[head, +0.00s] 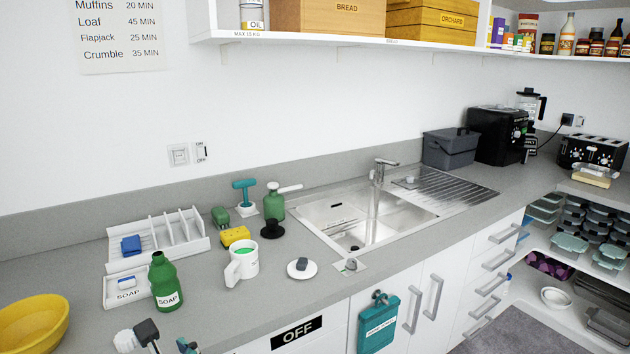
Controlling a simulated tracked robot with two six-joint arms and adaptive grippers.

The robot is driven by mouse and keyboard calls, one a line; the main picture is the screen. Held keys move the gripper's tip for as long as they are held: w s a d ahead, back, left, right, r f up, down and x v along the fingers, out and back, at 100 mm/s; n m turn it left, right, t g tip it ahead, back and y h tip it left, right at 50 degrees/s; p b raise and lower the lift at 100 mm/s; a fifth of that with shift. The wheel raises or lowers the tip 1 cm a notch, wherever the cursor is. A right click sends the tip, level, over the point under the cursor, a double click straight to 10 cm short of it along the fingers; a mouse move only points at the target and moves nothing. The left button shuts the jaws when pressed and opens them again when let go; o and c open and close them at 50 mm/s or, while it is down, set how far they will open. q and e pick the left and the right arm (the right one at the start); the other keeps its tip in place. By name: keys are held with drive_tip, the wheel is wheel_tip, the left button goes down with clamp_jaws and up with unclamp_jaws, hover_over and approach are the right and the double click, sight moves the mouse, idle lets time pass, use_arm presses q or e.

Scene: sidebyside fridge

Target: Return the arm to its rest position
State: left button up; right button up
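The task names my arm and no other object. I can make out neither of my grippers in the head view. A white and dark grey piece (136,335) is cut off by the bottom edge at the left. A small teal and dark piece (187,346) is beside it. I cannot tell what these two pieces are, or whether either belongs to my arm.
The grey worktop (215,290) holds a green soap bottle (167,284), a white mug (242,263), a yellow bowl (33,322), a white rack (160,240) and a small dish (301,269). The sink (345,220) is in the middle. A teal container (378,324) hangs on the cupboard front.

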use_arm(q)
drive_tip(key=a+f+m+g, duration=0.1)
drive_tip(key=a+f+m, duration=0.15)
drive_tip(key=f, duration=0.55)
drive_tip(key=a+f+m+g, duration=0.1)
drive_tip(key=a+f, duration=0.3)
drive_tip(key=f, duration=0.3)
drive_tip(key=s+d+f+m+g+h+p, duration=0.1)
drive_tip(key=d+f+m+h, duration=0.1)
drive_tip(key=f+m, duration=0.5)
drive_tip(key=s+d+f+m+h, duration=0.15)
drive_tip(key=f+m, duration=0.25)
drive_tip(key=f, duration=0.4)
drive_tip(key=s+d+f+m+g+h, duration=0.2)
drive_tip(key=s+d+f+m+h, duration=0.1)
drive_tip(key=m, duration=0.6)
drive_tip(key=s+d+f+m+g+h, duration=0.2)
drive_tip(key=s+d+m, duration=0.4)
drive_tip(key=m, duration=0.4)
drive_tip(key=s+d+f+m+g+h, duration=0.1)
drive_tip(key=s+d+f+m+h, duration=0.2)
drive_tip(key=m, duration=0.6)
drive_tip(key=s+d+h, duration=0.2)
drive_tip(key=d, duration=0.1)
drive_tip(key=shift+d+f+g, duration=0.3)
drive_tip(key=shift+g, duration=0.1)
